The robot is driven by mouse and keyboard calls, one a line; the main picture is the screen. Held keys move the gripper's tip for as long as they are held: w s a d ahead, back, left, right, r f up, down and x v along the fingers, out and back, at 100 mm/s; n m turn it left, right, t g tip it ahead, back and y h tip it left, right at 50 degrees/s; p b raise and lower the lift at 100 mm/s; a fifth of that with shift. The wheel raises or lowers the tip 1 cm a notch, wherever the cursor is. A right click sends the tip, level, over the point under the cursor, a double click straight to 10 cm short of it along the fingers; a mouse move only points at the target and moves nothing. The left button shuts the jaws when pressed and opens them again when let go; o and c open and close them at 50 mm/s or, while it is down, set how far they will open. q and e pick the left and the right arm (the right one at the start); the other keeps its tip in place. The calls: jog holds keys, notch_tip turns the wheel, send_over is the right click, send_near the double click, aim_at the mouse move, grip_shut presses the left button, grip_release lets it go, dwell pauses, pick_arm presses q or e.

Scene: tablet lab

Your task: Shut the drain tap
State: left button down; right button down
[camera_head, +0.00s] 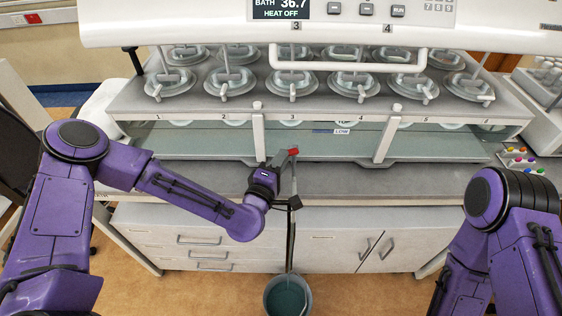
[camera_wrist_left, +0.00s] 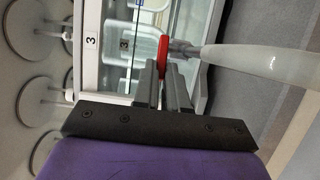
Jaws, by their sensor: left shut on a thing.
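The drain tap has a small red handle (camera_head: 294,151) at the front edge of the water bath, below the bath's clear front. My left gripper (camera_head: 285,158) is shut on this handle. The left wrist view shows the red handle (camera_wrist_left: 163,54) between the fingertips of my left gripper (camera_wrist_left: 168,75). There the handle lies crosswise to a pale tube (camera_wrist_left: 265,63) that runs off to the right. The tap's body is mostly hidden by the gripper. My right gripper is outside the views.
A bucket (camera_head: 270,296) with greenish liquid stands on the floor below the tap. The water bath (camera_head: 215,108) holds rows of round lidded vessels. White cabinets (camera_head: 335,254) stand below the counter. A tray of coloured caps (camera_head: 519,158) lies at the right.

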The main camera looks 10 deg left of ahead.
pick_arm(q)
jog(key=m+h, duration=0.1)
jog(key=a+m+h+b, duration=0.1)
jog(key=h, duration=0.1)
jog(key=shift+w+g, duration=0.3)
jog(key=shift+w, duration=0.1)
jog(key=m+h+b, duration=0.1)
jog(key=g+h, duration=0.1)
jog(key=shift+w+a+f+m+h+b, duration=0.1)
jog(key=shift+w+a+m+h+b, duration=0.1)
jog(key=shift+w+m+h+b, duration=0.15)
jog(key=shift+m+g+h+b, duration=0.3)
jog(key=shift+m+g+h, duration=0.15)
jog(key=shift+g, duration=0.05)
jog(key=c, duration=1.2)
grip_release()
